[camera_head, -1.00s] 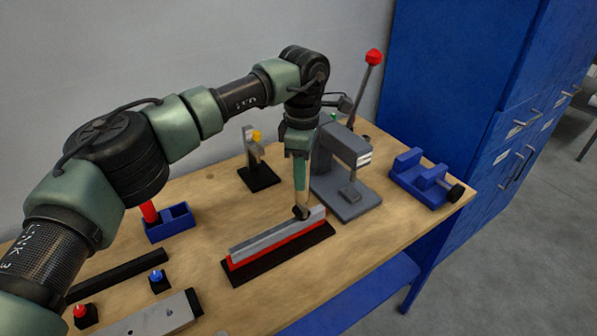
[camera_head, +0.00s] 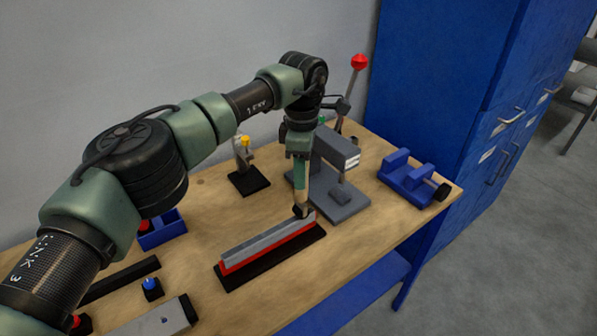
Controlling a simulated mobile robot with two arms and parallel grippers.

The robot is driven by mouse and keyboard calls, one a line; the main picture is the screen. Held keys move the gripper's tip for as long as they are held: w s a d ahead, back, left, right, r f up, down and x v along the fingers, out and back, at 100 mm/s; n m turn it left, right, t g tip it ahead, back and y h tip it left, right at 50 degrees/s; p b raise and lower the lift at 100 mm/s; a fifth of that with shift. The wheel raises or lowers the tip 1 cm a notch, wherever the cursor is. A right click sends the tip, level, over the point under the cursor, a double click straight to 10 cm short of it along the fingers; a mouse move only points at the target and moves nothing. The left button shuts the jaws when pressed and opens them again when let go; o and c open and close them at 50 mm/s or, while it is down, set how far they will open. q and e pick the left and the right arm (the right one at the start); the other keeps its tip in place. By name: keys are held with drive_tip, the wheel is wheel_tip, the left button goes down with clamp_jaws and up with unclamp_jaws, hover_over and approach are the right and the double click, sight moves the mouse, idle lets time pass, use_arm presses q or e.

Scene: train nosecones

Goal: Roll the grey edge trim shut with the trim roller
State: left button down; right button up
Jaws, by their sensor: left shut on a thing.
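The grey edge trim (camera_head: 262,239) is a long strip along the top of a red piece (camera_head: 268,254), which sits on a black base (camera_head: 275,265) on the bench. My left gripper (camera_head: 299,157) points down above the right end of the trim. It is shut on the trim roller, whose pale handle (camera_head: 302,182) hangs upright. The roller's dark head (camera_head: 302,210) is at the trim's top near its right end. I cannot tell whether it presses on it. My right gripper is not in view.
A grey press (camera_head: 328,170) with a red-knobbed lever (camera_head: 359,62) stands close behind the trim. A blue vise (camera_head: 412,181) is at the right, a black-based stand (camera_head: 248,181) behind, a blue bin (camera_head: 163,231) at left. Bench to the right front is clear.

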use_arm(q)
drive_tip(key=shift+w+d+p, duration=0.3)
drive_tip(key=shift+d, duration=0.2)
drive_tip(key=shift+w+d+p, duration=0.25)
drive_tip(key=shift+d, duration=0.2)
wheel_tip(320, 180, up, 5)
drive_tip(key=p, duration=0.3)
drive_tip(key=shift+s+f, duration=0.1)
idle(0.4)
